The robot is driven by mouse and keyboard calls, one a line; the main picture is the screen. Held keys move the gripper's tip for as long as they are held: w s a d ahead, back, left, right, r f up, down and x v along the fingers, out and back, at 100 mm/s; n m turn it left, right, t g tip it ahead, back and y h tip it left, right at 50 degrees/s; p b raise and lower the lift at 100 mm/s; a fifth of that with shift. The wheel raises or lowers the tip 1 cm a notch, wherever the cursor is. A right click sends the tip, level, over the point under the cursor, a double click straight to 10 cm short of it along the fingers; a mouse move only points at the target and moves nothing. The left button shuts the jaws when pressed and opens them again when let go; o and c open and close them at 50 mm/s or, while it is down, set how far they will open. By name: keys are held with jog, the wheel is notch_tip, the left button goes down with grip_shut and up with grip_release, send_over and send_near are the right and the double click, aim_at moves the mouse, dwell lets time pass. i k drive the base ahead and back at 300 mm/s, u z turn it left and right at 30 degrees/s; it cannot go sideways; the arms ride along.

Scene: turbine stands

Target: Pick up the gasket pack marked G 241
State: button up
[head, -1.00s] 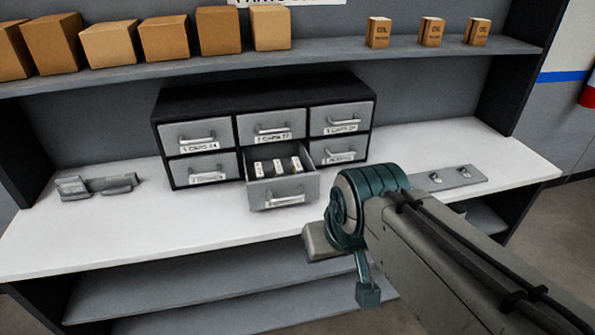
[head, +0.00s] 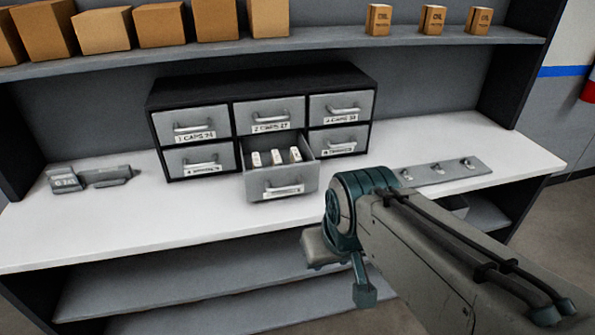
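Three small whitish packs stand in the open lower middle drawer (head: 282,184) of the cabinet: a left pack (head: 257,159), a middle pack (head: 276,157) and a right pack (head: 295,155). Their marks are too small to read, so I cannot tell which is G 241. A grey piece (head: 63,181) at the left of the bench has small lettering that is not clearly legible. My gripper (head: 364,292) shows only in part below my teal wrist, in front of the bench edge, to the right of and nearer than the drawer. Its fingers cannot be made out clearly.
The black cabinet (head: 262,92) has its other grey drawers shut. A grey plate with several small fittings (head: 444,171) lies at the right of the white bench top (head: 150,232). Brown boxes (head: 215,20) and small OIL boxes (head: 432,19) stand on the shelf above.

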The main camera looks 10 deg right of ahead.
aim_at(295, 157)
jog(key=k, duration=0.6)
jog(key=z, duration=0.25)
jog(key=i, duration=1.65)
jog(key=u, duration=0.8)
